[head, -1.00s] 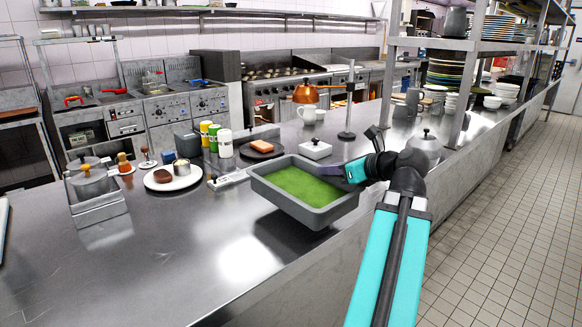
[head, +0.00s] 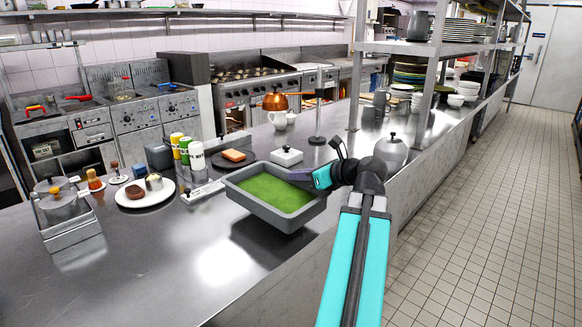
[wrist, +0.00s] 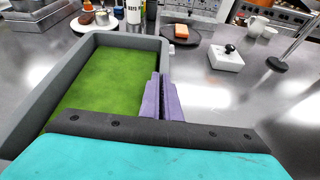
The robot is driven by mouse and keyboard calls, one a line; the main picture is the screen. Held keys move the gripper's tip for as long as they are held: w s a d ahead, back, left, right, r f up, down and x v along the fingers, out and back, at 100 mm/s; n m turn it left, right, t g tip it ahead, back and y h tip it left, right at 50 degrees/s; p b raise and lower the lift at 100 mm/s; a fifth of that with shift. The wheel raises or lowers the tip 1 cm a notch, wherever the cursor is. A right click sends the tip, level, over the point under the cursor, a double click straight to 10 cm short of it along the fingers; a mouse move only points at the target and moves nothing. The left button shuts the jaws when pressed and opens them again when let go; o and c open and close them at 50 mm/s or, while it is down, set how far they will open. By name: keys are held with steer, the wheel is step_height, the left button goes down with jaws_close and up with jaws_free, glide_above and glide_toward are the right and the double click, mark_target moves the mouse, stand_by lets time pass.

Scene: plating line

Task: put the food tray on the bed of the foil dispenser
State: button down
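The food tray (head: 237,203) is a deep grey rectangular pan with a green filling. My gripper (head: 316,178) is shut on its right-hand wall. In the wrist view, the purple fingers (wrist: 164,100) are close together at the wall of the tray (wrist: 22,128). The tray hangs roughly level above the steel counter, with a dark shadow or reflection under it. I cannot identify the foil dispenser for sure. A low white item with dark lettering (head: 203,192) lies on the counter just left of the tray.
Behind the tray are a dark plate with orange food (head: 233,159), a white lidded box (head: 286,156) and a lamp stand (head: 317,120). Left are several cans, a white plate (head: 130,200) and a steel holder with pots (head: 72,238). The front left counter (head: 150,275) is clear.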

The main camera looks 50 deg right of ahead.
steer(key=shift+w+d+r+p, duration=0.2)
steer(key=shift+w+d+p, duration=0.2)
steer(key=shift+p, duration=3.5)
steer(key=p, duration=0.7)
steer(key=shift+w+a+f, duration=0.1)
steer(key=shift+w+f, duration=0.05)
steer(key=w+d+f+p, duration=0.1)
steer(key=w+d+p, duration=0.1)
steer(key=w+d, duration=0.4)
steer(key=shift+w+d, duration=0.4)
steer(key=shift+w, duration=0.15)
steer(key=shift+w+d+f, duration=0.1)
steer(key=shift+w+d+f+p, duration=0.15)
steer(key=shift+f+p, duration=0.3)
steer(key=shift+f, duration=0.45)
steer(key=shift+w+d+f+p, duration=0.1)
steer(key=shift+f+p, duration=0.35)
steer(key=shift+f, duration=0.45)
steer(key=shift+f, duration=0.1)
steer(key=c, duration=2.4)
jaws_free()
steer(key=shift+f, duration=0.1)
steer(key=shift+c, duration=0.2)
steer(key=o, duration=0.4)
